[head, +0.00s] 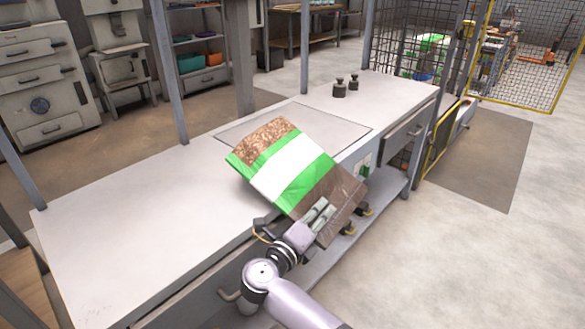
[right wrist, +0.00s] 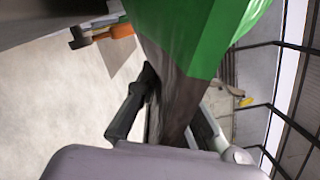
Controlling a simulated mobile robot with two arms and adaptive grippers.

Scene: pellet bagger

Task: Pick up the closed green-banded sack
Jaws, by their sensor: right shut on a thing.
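The green-banded sack (head: 289,166) has a white panel between green bands, a clear part showing brown pellets at one end and a brown part at the other. It is tilted, over the front edge of the workbench near the scale plate. My right gripper (head: 322,214) is shut on the brown end of the sack. In the right wrist view the sack (right wrist: 205,35) fills the top middle, and its brown end runs between the fingers of the right gripper (right wrist: 172,108). Whether the sack touches the bench cannot be told. My left gripper is not in view.
The long grey workbench (head: 130,215) is clear on its left part. A flat plate (head: 345,130) is set in its top behind the sack. Two dark weights (head: 339,88) stand at the far end. Upright posts (head: 168,70) rise along the bench. Open floor lies to the right.

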